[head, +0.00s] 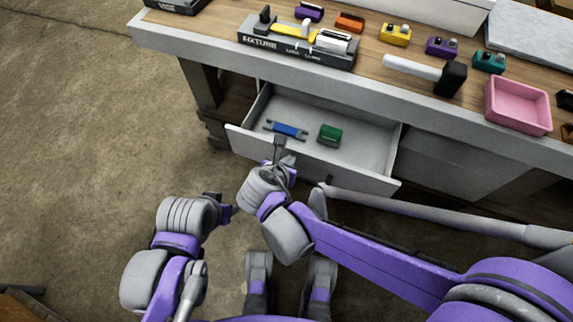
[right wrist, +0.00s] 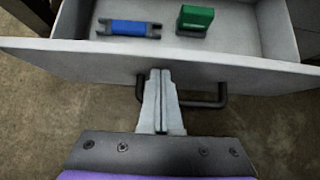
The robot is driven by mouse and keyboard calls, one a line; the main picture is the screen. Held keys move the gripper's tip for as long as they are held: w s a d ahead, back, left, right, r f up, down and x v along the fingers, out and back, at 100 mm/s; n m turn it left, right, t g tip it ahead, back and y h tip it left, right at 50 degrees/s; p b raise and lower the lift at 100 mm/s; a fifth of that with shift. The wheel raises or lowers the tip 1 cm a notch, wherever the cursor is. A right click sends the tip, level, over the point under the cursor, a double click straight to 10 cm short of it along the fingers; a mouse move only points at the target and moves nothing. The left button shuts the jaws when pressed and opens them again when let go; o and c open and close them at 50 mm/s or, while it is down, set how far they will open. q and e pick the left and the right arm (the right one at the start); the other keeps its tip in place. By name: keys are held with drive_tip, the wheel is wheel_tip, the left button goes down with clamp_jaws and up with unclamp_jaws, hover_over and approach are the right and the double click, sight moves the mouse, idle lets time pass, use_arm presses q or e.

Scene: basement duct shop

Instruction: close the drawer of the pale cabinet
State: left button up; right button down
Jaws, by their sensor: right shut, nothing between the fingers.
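The pale cabinet (head: 462,165) stands under the workbench. Its drawer (head: 375,175) is pulled out towards me; in the right wrist view the drawer front (right wrist: 60,58) spans the picture, with a dark bar handle (right wrist: 205,102) on it. A blue tool (head: 286,131) with grey ends and a green block (head: 329,135) lie inside. My right gripper (head: 279,142) is shut and empty at the drawer front, left of the handle's middle; its fingertips (right wrist: 159,74) look close to the panel, but I cannot tell if they touch. My left gripper (head: 219,202) is low, left of the drawer; its jaws are unclear.
The workbench above bears a fixture (head: 297,45), a hammer (head: 425,71), a pink tray (head: 517,106), a yellow block (head: 395,34) and other small blocks. A bench leg stands left of the drawer. The floor (head: 80,150) at left is clear.

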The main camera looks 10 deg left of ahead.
idle(0.3)
drive_tip(key=w+d, duration=0.2)
drive_tip(key=w, duration=0.6)
drive_tip(key=w+d+b, duration=0.1)
drive_tip(key=w+d, duration=0.1)
drive_tip(key=w, duration=0.7)
drive_tip(key=shift+d+b, duration=0.3)
drive_tip(key=shift+s, duration=0.1)
